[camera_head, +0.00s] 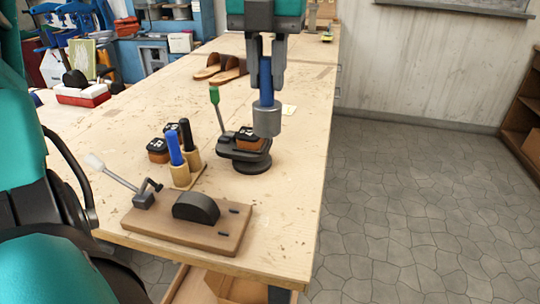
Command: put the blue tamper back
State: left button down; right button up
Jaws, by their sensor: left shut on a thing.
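The blue tamper has a blue handle (266,84) and a thick grey metal head (267,121). My left gripper (266,86) points down from the top middle and is shut on the handle. The tamper hangs upright, head down. Its head overlaps the right edge of a black round-based fixture (252,162) in the picture; I cannot tell the gap between them. The fixture carries a dark-topped brown block (249,139) and a green-handled lever (215,97). My right gripper is not in view.
Blue-handled (175,150) and black-handled (187,134) tools with wooden lower parts stand left of the fixture, near dark-topped blocks (158,150). A wooden board (220,236) with a black half-disc and lever lies in front. Brown sandal-like pieces (220,70) lie behind. The workbench's right strip is clear.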

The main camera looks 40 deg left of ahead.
pick_arm(q)
notch_tip(320, 180, down, 14)
jog(key=shift+b, duration=0.35)
jog(key=shift+f, duration=0.15)
jog(key=shift+f+b, duration=0.2)
jog(key=shift+b, duration=0.15)
jog(key=c, duration=1)
grip_release()
jog(key=shift+r, duration=0.1)
jog(key=shift+o, duration=0.2)
notch_tip(320, 180, up, 12)
jog(key=shift+r+p, duration=0.2)
jog(key=shift+p, duration=0.55)
